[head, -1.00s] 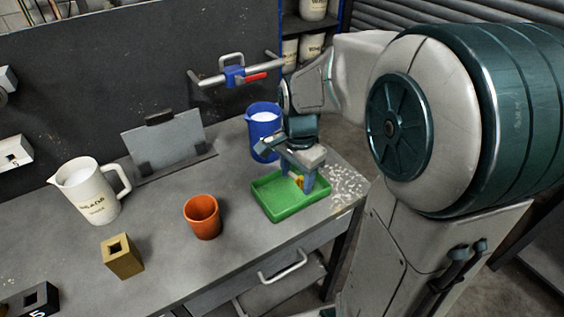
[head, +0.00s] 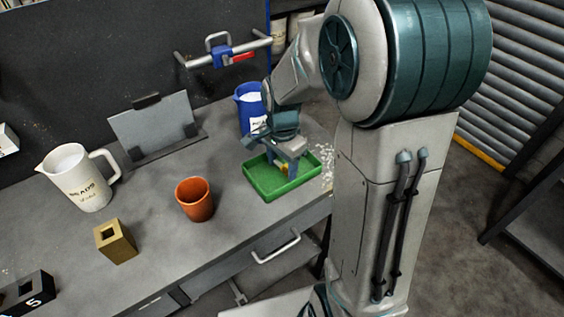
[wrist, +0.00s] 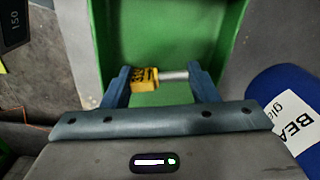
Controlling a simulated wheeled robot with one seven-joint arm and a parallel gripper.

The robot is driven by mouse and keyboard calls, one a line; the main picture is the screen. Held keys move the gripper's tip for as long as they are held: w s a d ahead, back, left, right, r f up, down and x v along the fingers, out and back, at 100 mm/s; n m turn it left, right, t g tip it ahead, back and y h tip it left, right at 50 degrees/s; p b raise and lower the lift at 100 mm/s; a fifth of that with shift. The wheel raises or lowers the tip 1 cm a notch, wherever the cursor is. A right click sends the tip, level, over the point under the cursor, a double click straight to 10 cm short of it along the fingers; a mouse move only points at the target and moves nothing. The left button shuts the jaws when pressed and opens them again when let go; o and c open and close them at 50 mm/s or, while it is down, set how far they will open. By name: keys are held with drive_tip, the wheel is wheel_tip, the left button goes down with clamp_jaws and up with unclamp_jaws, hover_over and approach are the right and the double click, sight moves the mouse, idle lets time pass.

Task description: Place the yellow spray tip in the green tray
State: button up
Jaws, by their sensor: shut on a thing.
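The yellow spray tip (wrist: 144,78) has a yellow body and a metal stem and lies crosswise between my fingers in the wrist view. My gripper (wrist: 160,78) is shut on it, with one finger at each end. In the head view my gripper (head: 282,171) is over the green tray (head: 262,190) and the tip is mostly hidden. The green tray also shows in the wrist view (wrist: 165,22), below the tip. I cannot tell whether the tip touches the tray floor.
A blue jug (head: 247,108) stands behind the tray. An orange cup (head: 194,200), a brass block (head: 115,242) and a white jug (head: 77,180) stand to the left. White beads (head: 322,165) lie scattered on the bench right of the tray.

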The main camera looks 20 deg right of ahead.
sight(282, 166)
drive_tip(key=o, duration=1)
drive_tip(key=shift+f, duration=0.1)
wheel_tip(282, 166, up, 12)
drive_tip(key=p, duration=0.1)
drive_tip(key=s+f+n+t, duration=0.1)
drive_tip(key=s+n+t, duration=0.1)
drive_tip(key=s+n, duration=1)
drive_tip(key=shift+s+f+t, duration=0.4)
drive_tip(key=shift+s, duration=0.5)
